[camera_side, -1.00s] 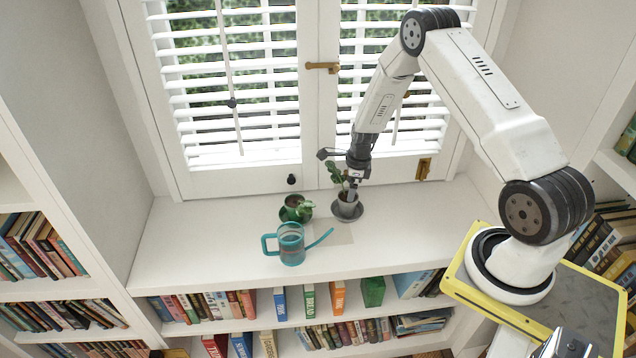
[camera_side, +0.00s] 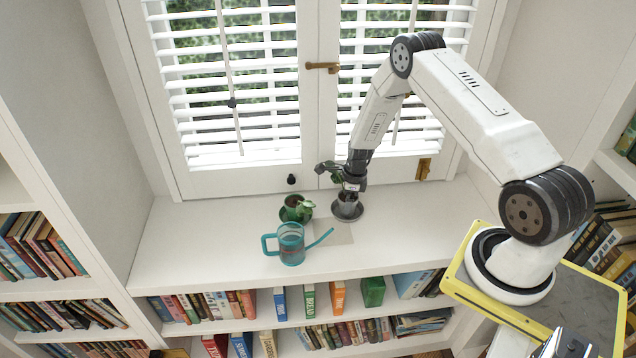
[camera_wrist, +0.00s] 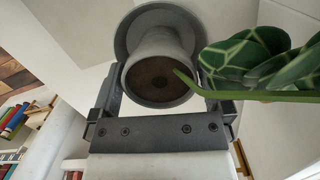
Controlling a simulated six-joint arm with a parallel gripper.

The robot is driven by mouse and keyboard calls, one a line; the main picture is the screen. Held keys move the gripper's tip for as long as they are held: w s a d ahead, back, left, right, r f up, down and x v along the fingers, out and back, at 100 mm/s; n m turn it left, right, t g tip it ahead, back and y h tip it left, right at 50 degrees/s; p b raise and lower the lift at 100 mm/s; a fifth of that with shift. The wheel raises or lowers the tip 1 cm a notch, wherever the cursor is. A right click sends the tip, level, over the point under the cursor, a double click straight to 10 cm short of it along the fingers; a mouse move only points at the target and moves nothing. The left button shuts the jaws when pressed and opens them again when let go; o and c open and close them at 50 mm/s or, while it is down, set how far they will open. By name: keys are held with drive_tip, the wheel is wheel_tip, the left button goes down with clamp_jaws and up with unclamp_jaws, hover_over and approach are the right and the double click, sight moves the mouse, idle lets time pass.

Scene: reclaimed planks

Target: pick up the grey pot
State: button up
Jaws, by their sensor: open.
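The grey pot (camera_side: 348,208) stands upright on a dark grey saucer (camera_side: 358,214) on the white window sill. Its upper part is partly hidden by my gripper (camera_side: 350,190), which points down at it from above. In the wrist view the pot (camera_wrist: 160,45) shows its round rim and brown soil, with the saucer (camera_wrist: 122,38) behind it. My gripper (camera_wrist: 160,75) is open, with one finger on each side of the pot; I cannot tell whether either touches it. Patterned green leaves (camera_wrist: 245,58) on a stem lean out to the right, over the right finger.
A green pot (camera_side: 296,210) with a plant stands left of the grey pot. A teal watering can (camera_side: 291,244) is in front, its spout pointing toward the grey pot. Window shutters (camera_side: 390,120) rise behind. The sill (camera_side: 420,225) is clear to the right.

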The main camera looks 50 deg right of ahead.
idle(0.3)
clamp_jaws()
drive_tip(key=shift+r, duration=0.2)
drive_tip(key=shift+r, duration=0.9)
drive_tip(key=s+a+r, duration=0.5)
drive_tip(key=s+r, duration=0.6)
drive_tip(key=s, duration=0.2)
drive_tip(key=shift+r, duration=0.1)
idle(0.4)
drive_tip(key=shift+r, duration=1.3)
